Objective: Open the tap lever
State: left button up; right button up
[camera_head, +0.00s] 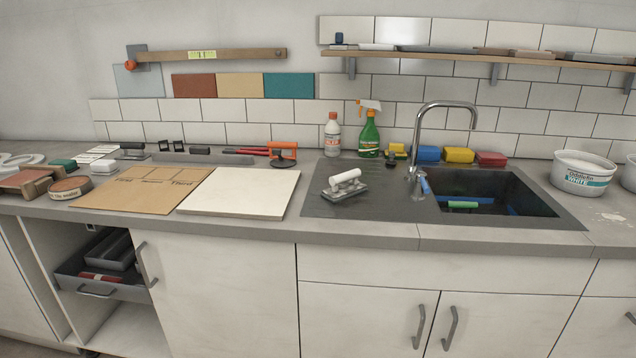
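The chrome tap (420,128) stands at the left rear edge of the dark sink basin (490,182), with its curved spout arching to the right over the basin. A short lever with a blue part (425,185) shows low at the front of the tap base, pointing down toward the viewer. I cannot tell its exact angle. No water is visible from the spout. Neither of my grippers is in view.
A white-handled grey tool (345,188) rests on the drainer left of the tap. Blue (428,154), yellow (459,155) and red (490,159) blocks stand behind the sink. A green spray bottle (369,135) stands left of them. A white tub (581,173) is at right.

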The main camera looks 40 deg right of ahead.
aim_at(420, 176)
jog(key=u, duration=0.25)
jog(key=i, duration=1.15)
jog(key=z, duration=1.6)
